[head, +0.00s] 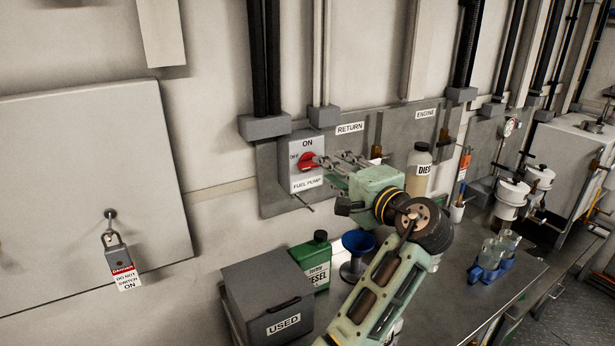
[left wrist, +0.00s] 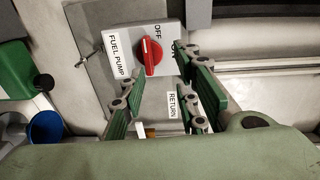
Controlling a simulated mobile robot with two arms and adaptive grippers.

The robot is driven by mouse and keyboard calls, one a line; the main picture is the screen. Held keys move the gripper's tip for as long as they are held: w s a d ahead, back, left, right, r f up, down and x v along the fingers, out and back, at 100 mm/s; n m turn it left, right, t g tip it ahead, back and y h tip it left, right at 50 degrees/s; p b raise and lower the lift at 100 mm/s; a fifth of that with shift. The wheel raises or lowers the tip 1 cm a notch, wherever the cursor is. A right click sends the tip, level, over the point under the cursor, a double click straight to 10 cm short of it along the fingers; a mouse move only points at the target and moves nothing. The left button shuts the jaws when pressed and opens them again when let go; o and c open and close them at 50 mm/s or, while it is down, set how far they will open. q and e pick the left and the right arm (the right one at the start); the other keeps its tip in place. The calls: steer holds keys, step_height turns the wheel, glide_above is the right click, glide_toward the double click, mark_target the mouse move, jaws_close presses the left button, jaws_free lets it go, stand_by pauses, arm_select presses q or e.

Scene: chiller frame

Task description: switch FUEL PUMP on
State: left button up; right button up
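The FUEL PUMP switch is a light grey box (head: 305,181) on the wall, with a red rotary knob (head: 307,161). ON is printed above the knob and OFF to its left in the head view. The knob (left wrist: 149,57) lies along the OFF direction, its white mark towards OFF in the left wrist view. My left gripper (head: 328,164) is in front of the box. In the left wrist view its fingers (left wrist: 158,62) are spread, one set on each side of the knob; contact cannot be told. ON is partly hidden by a finger there. My right gripper is out of view.
A padlock (head: 113,240) with a red and white "DANGER DO NOT SWITCH ON" tag (head: 125,277) hangs on the grey cabinet (head: 70,180) at left. Below stand a USED box (head: 265,290), a green container (head: 315,260) and a blue funnel (head: 357,243).

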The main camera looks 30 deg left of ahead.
mark_target(315, 166)
arm_select(q)
steer(key=shift+y, duration=0.4)
steer(key=w+a, duration=0.1)
steer(key=a, duration=0.1)
steer(key=w+a+f, duration=0.1)
steer(key=a, duration=0.1)
steer(key=w+a+f+b, duration=0.1)
steer(key=a, duration=0.1)
steer(key=shift+w+f, duration=0.15)
steer(key=shift+w, duration=0.25)
steer(key=shift+w+a+f, duration=0.1)
steer(key=shift+w+a, duration=0.15)
steer(key=shift+a, duration=0.1)
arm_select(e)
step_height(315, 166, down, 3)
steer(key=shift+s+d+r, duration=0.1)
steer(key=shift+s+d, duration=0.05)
arm_select(q)
jaws_close()
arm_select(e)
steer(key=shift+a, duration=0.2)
